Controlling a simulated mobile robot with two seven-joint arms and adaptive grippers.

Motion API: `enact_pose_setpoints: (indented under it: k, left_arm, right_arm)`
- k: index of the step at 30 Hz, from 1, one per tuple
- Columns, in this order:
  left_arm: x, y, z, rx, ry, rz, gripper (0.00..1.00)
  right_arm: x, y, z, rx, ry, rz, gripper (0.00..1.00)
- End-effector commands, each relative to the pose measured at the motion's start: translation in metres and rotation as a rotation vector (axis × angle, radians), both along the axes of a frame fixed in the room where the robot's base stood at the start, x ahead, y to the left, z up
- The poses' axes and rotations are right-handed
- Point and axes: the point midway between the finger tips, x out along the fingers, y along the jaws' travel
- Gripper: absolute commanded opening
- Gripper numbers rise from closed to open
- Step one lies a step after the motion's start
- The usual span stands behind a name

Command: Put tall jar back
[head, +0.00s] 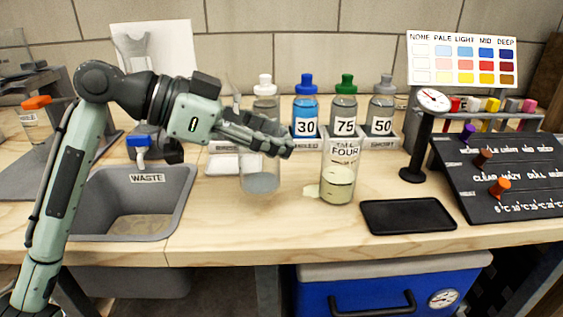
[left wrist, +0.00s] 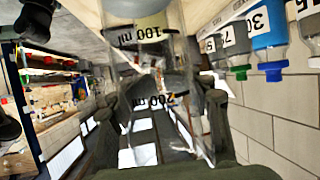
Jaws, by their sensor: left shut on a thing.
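A clear jar (head: 261,182) with a little greyish liquid is in the grip of my left gripper (head: 285,147), whose fingers close on its upper part. The jar is upright; I cannot tell whether its base touches the table. In the left wrist view the clear jar (left wrist: 155,65) shows "100 ml" and "200 ml" marks between my fingers (left wrist: 165,110). A second clear jar (head: 338,186) with pale yellow-green liquid stands to the right; a label reading about "TALL FOUR" shows at its upper part. My right gripper is not in view.
Bottles with green (head: 344,106), blue (head: 305,108), white and grey caps stand behind, in labelled holders. A black tray (head: 408,216) lies right of the second jar. A grey waste basin (head: 181,203) is at left. A dial stand (head: 420,140) and a dark panel (head: 500,180) are at right.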

Motion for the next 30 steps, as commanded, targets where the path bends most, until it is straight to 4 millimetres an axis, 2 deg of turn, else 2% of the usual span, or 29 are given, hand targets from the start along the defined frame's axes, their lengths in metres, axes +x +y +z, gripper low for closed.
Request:
enact_pose_setpoints:
  k: [5,9,21,22,28,30]
  left_arm:
    - [0.000,-0.001,-0.024,-0.002,0.006,0.002,0.00]
    - [0.000,-0.001,-0.039,-0.003,0.003,0.003,0.00]
    - [0.000,0.000,-0.044,0.000,0.001,0.002,0.00]
    - [0.000,-0.001,-0.044,0.000,0.000,0.001,0.45]
    - [0.000,-0.001,-0.043,0.000,0.001,0.002,0.69]
    - [0.000,-0.001,-0.043,0.000,0.001,0.002,0.70]
  right_arm:
    - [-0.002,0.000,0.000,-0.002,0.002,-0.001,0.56]
    - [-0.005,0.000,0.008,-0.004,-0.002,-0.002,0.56]
    - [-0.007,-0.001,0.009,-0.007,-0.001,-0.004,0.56]
    - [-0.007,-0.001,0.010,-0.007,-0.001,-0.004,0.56]
    - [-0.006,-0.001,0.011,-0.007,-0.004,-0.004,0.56]
    - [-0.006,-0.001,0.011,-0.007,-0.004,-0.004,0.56]
